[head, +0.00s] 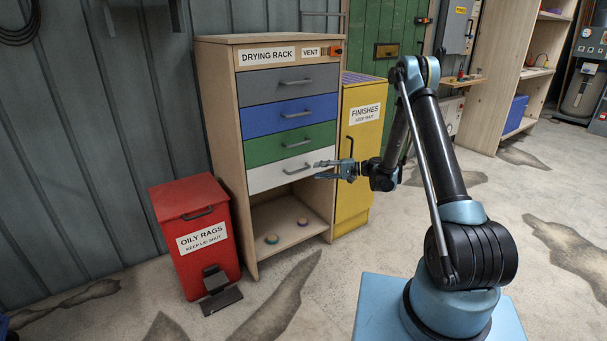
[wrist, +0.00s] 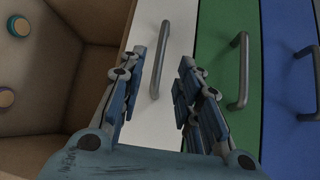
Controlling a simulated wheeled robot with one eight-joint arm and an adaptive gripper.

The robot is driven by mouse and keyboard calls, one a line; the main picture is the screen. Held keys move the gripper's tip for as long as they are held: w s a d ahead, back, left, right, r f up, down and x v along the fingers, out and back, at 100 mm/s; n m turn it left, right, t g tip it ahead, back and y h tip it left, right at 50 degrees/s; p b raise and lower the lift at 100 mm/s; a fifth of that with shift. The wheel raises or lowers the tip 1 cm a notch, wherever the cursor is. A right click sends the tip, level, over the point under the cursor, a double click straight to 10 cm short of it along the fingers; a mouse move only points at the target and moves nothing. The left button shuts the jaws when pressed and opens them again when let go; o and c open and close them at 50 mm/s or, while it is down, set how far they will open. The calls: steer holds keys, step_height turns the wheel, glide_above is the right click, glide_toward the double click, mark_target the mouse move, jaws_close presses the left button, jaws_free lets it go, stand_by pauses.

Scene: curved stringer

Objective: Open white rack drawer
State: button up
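The white drawer (head: 281,174) is the lowest of the stacked drawers in the wooden drying rack (head: 246,187), and it looks shut. Its grey bar handle (head: 297,170) runs across its front. In the wrist view the white drawer (wrist: 178,38) lies in the middle, turned sideways, with its handle (wrist: 159,60) ahead. My gripper (head: 318,170) is in front of the white drawer near the right end of the handle. In the wrist view its two fingers (wrist: 163,85) are spread apart, with the handle appearing between them, nearer the left finger. I cannot tell whether they touch it.
Green (head: 268,149), blue (head: 262,120) and grey (head: 259,86) drawers sit above, all shut. The open bay below holds small round items (head: 303,221). A red oily rags bin (head: 188,215) stands left, a yellow finishes cabinet (head: 354,190) right. Floor in front is clear.

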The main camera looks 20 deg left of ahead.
steer(key=a+f, duration=0.1)
steer(key=a, duration=0.7)
steer(key=shift+s+a, duration=0.15)
steer(key=shift+s, duration=0.25)
steer(key=shift+f, duration=0.1)
jaws_close()
